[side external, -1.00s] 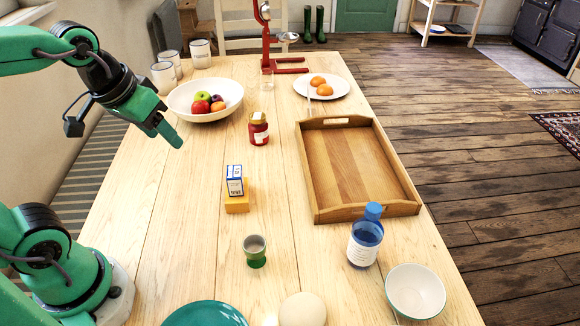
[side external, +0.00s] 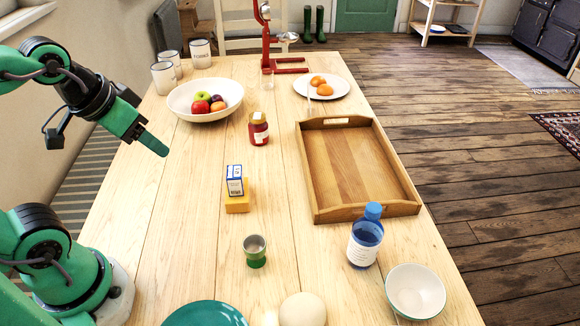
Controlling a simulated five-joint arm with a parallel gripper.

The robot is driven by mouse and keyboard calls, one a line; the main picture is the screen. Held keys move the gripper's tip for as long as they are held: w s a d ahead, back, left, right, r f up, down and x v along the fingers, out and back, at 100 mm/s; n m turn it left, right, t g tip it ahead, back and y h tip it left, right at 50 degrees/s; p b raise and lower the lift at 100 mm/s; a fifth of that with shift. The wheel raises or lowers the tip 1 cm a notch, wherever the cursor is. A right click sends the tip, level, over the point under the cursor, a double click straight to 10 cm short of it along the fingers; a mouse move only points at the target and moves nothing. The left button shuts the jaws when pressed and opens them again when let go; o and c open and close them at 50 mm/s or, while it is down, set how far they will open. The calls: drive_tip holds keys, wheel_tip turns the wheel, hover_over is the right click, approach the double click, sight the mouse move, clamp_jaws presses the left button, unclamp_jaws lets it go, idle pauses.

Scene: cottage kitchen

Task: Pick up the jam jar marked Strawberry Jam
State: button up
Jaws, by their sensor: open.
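The label is too small to read. My gripper (side external: 160,149) is above the table's left side, well left of the jar and apart from it. It is open and holds nothing; only one finger shows clearly.
A white fruit bowl (side external: 205,98) stands behind and left of the jar. A wooden tray (side external: 350,165) lies to the right. A small box (side external: 235,180) on a yellow block (side external: 237,203) stands in front. A blue bottle (side external: 365,237) stands front right. Table left of the jar is clear.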

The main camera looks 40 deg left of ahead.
drive_tip(key=o, duration=0.6)
